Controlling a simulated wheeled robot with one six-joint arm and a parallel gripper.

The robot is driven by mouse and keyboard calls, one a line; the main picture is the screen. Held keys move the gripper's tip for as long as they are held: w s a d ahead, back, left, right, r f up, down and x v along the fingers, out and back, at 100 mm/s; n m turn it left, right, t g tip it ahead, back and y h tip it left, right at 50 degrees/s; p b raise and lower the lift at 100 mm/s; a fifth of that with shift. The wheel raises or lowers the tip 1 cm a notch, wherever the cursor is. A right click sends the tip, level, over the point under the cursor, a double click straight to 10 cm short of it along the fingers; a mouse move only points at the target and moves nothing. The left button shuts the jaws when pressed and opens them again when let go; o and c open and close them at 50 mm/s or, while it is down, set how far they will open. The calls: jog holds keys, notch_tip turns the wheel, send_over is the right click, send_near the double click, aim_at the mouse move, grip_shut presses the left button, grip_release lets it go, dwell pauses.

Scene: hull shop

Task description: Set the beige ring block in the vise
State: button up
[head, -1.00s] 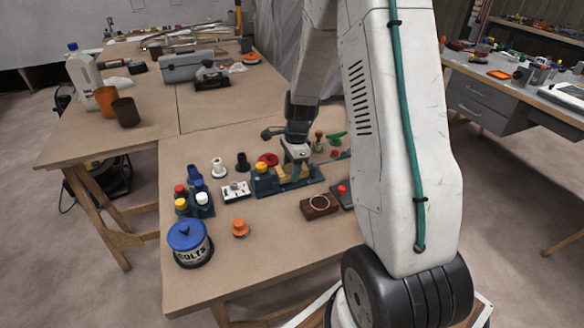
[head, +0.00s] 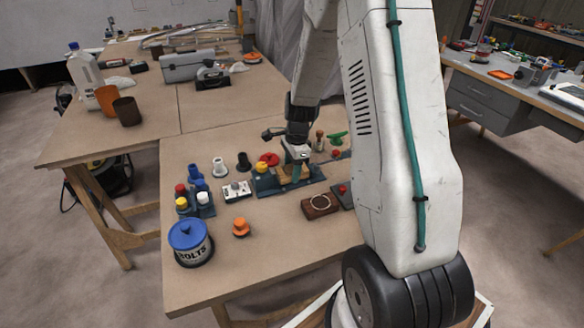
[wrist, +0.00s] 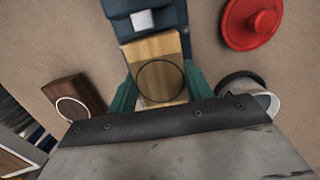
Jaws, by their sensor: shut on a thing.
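The beige ring block (wrist: 158,50) is a pale wooden block with a thin black ring on its face. In the wrist view it sits between the teal fingers of my gripper (wrist: 160,92), which is shut on it. The dark blue vise (wrist: 185,12) lies under and beyond the block, whose far edge is close against a blue jaw. I cannot tell whether it is fully seated. In the head view my gripper (head: 296,172) is down over the vise (head: 268,190), and a little of the beige block shows there. The near end of the vise is hidden by my gripper.
A brown block with a pale ring (head: 320,206) lies in front of the vise. A white-and-grey box (head: 236,191) stands left.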

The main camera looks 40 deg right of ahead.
jog(key=shift+f, duration=0.35)
jog(key=o, duration=0.7)
jog(key=shift+o, duration=0.2)
jog(key=shift+r, duration=0.1)
notch_tip(320, 180, up, 11)
jog(key=d, duration=0.1)
jog(key=shift+s+d, duration=0.15)
jog(key=shift+s, duration=0.05)
dwell(0.7)
